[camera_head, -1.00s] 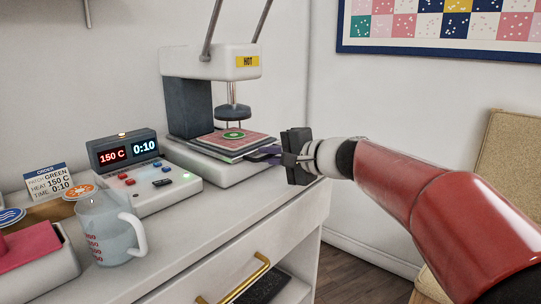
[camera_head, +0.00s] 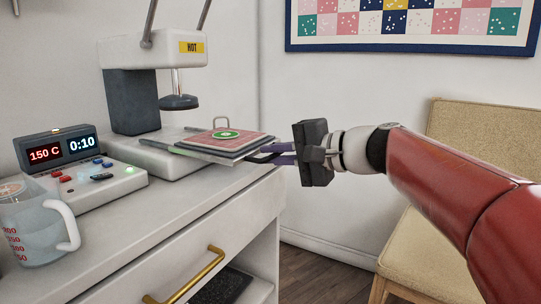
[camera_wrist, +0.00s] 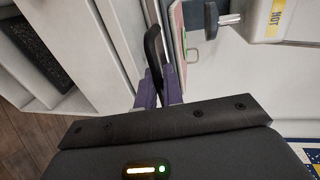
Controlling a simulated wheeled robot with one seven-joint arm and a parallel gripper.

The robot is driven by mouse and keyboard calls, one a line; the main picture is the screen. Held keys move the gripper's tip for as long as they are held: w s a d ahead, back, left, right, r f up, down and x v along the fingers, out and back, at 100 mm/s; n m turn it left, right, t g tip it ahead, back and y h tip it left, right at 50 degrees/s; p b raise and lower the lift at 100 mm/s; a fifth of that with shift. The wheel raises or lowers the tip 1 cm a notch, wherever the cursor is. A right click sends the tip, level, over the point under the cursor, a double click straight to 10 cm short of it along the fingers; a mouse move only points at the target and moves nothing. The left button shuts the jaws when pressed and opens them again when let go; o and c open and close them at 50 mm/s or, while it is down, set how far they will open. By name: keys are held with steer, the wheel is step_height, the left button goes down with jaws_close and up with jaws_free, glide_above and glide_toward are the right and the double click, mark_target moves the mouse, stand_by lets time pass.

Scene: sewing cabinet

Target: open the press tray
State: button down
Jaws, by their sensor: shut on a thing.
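The press tray (camera_head: 215,157) is a thin metal plate slid out to the right from under the raised round press head (camera_head: 179,102). A red and pink cloth square (camera_head: 200,143) lies on it, with a round green patch (camera_head: 225,134) on top. My gripper (camera_head: 274,153) is shut on the tray's dark handle (camera_head: 258,157) at the right end. In the wrist view, the purple fingers of my gripper (camera_wrist: 158,80) close around the black handle loop (camera_wrist: 151,42). The exact contact is partly hidden.
The heat press body (camera_head: 132,100) carries a HOT label. Left of it stand the control box (camera_head: 95,182), showing 150 C and 0:10, and a measuring cup (camera_head: 40,230). A brass drawer handle (camera_head: 195,277) is below. A chair (camera_head: 440,240) stands at right.

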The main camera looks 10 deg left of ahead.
steer(key=c, duration=1.6)
jaws_free()
steer(key=shift+c, duration=0.2)
steer(key=v, duration=0.7)
steer(key=shift+d, duration=0.35)
steer(key=shift+s, duration=0.1)
steer(key=s+d+f+n+h+p, duration=0.2)
steer(key=s+d+f+h+p, duration=0.1)
steer(key=s+d+f+h, duration=0.4)
steer(key=s+d+f+n+h+p, duration=0.2)
steer(key=s+d+f+h+p, duration=0.2)
steer(key=s+f, duration=0.9)
steer(key=d+h, duration=0.3)
steer(key=d, duration=0.1)
steer(key=shift+f, duration=0.25)
